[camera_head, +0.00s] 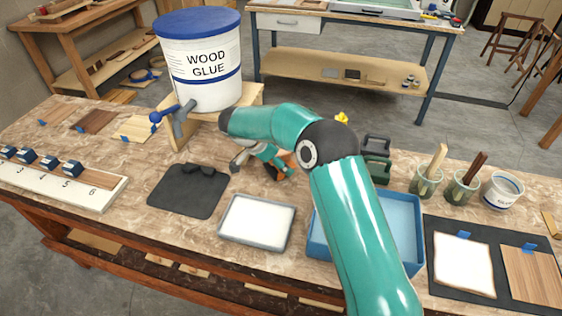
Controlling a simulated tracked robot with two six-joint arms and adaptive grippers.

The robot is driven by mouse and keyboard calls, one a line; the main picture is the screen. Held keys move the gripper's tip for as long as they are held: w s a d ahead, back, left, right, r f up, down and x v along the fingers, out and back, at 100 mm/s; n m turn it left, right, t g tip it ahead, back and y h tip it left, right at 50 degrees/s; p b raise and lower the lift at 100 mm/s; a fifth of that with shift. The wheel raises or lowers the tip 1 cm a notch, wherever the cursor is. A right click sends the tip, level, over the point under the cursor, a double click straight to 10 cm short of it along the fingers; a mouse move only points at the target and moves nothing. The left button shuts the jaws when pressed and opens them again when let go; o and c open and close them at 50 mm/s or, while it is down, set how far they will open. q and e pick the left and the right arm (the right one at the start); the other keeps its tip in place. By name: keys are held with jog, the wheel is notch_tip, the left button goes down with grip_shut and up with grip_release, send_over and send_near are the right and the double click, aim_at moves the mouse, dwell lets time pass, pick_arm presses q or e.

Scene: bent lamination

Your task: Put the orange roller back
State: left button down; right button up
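One teal arm of mine, the right one by its entry from the lower right, bends over the middle of the bench. Its gripper (282,170) seems to be below the forearm, small and partly covered, and I cannot tell whether it is open or shut. An orange-brown thing (289,161) shows there, close to or touching the gripper; it may be the orange roller, but most of it is hidden. I cannot tell whether it is held. A dark mat (183,199) with a black holder-like piece (203,169) lies to the left. My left gripper is not in view.
A white-filled tray (256,222) and a blue tray (404,218), partly behind my arm, are at the front. A glue bucket (203,65) with a tap (176,115) stands behind. Brush jars (427,182) (462,190), a glue cup (502,190) and panels (464,264) are right. Numbered strips (60,185) are left.

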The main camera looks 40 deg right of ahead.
jog(key=shift+s+a+f, duration=0.1)
jog(key=shift+f, duration=0.35)
jog(key=o, duration=1.1)
jog(key=shift+c, duration=0.2)
jog(key=shift+o, duration=1)
jog(key=shift+r, duration=0.1)
